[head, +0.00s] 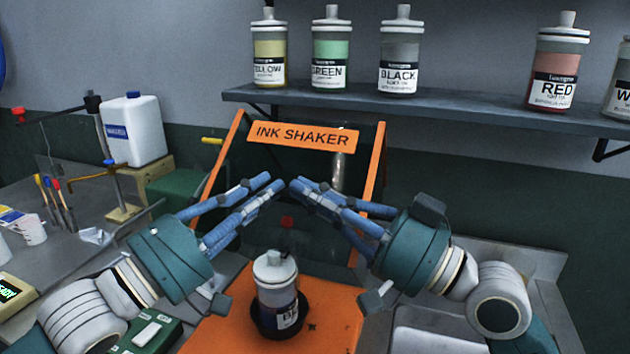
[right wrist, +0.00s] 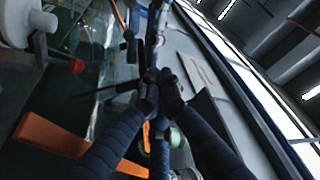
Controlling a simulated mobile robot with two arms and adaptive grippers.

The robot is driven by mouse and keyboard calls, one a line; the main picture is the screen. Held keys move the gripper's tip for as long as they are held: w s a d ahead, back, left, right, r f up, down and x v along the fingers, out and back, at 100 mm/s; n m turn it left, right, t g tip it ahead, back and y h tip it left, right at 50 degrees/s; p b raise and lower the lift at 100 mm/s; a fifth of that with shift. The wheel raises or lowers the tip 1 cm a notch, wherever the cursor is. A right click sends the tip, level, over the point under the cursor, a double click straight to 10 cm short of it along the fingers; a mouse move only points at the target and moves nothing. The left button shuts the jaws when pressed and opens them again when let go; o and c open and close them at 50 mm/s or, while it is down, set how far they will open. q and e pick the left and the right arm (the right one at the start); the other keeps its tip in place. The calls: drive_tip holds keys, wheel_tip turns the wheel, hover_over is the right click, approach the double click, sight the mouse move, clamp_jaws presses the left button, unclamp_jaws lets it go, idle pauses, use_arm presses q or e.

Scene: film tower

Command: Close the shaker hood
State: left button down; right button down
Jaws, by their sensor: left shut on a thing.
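The shaker hood (head: 376,150) stands raised at the back of the orange ink shaker (head: 225,330). It has orange side bars, a dark see-through panel and an "INK SHAKER" sign (head: 303,135). A grey-lidded bottle (head: 275,280), its label partly readable as "BL", stands upright in a black cup on the shaker's base. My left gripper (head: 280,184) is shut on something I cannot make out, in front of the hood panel. My right gripper (head: 297,186) has its fingertips together close beside the left tips. Its fingertips (right wrist: 159,88) also meet in the right wrist view, with nothing clearly held.
A shelf (head: 430,110) above holds yellow, green, black and red ink bottles. A white jug (head: 132,130) and a stand are at the left. Brushes (head: 60,205) and a white cup stand on the left bench. A metal sink edge (head: 520,260) is at the right.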

use_arm(q)
drive_tip(key=shift+w+f, duration=0.2)
drive_tip(key=shift+f, duration=0.15)
use_arm(e)
drive_tip(key=shift+w+d, duration=0.1)
drive_tip(key=shift+w, duration=0.05)
use_arm(q)
drive_tip(key=c, duration=1.9)
unclamp_jaws()
drive_tip(key=shift+c, duration=0.2)
use_arm(e)
drive_tip(key=shift+f, duration=0.1)
drive_tip(key=shift+w, duration=0.1)
use_arm(q)
drive_tip(key=shift+s, duration=0.1)
